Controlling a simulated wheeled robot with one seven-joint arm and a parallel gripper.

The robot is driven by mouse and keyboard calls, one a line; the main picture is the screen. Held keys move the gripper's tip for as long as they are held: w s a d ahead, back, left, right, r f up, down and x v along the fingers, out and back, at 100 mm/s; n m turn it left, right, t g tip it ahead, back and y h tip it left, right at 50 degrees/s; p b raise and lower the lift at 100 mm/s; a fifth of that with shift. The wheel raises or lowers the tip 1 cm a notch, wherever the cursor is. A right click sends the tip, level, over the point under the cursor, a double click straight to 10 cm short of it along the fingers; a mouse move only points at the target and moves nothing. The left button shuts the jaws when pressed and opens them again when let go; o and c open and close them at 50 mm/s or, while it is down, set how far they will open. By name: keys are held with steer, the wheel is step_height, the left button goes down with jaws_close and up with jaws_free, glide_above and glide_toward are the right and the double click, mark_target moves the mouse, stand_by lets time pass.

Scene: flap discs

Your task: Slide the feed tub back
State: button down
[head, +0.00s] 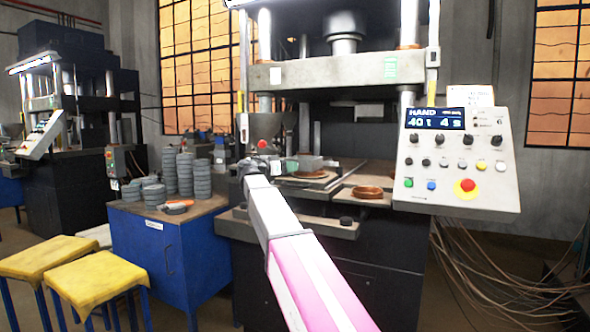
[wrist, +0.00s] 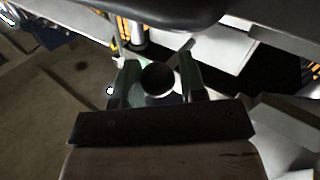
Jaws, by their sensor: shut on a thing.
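In the wrist view, the two fingers of my gripper (wrist: 160,82) are shut on a dark round knob (wrist: 157,77). My arm and gripper hide part of the tub's lower side in the head view, so I cannot tell how the knob joins it.
The press bed (head: 345,170) has copper-coloured round pieces (head: 367,192) on it. A control panel (head: 458,160) hangs at right. A blue cabinet (head: 160,250) with stacked grey discs (head: 184,172) stands at left, near yellow-topped stools (head: 97,280). Cables lie on the floor at right.

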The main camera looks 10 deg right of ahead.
steer(key=w+a, duration=1.4)
steer(key=a, duration=0.4)
steer(key=shift+r, duration=0.1)
steer(key=c, duration=0.8)
jaws_free()
steer(key=v, duration=1.1)
steer(key=shift+d, duration=0.1)
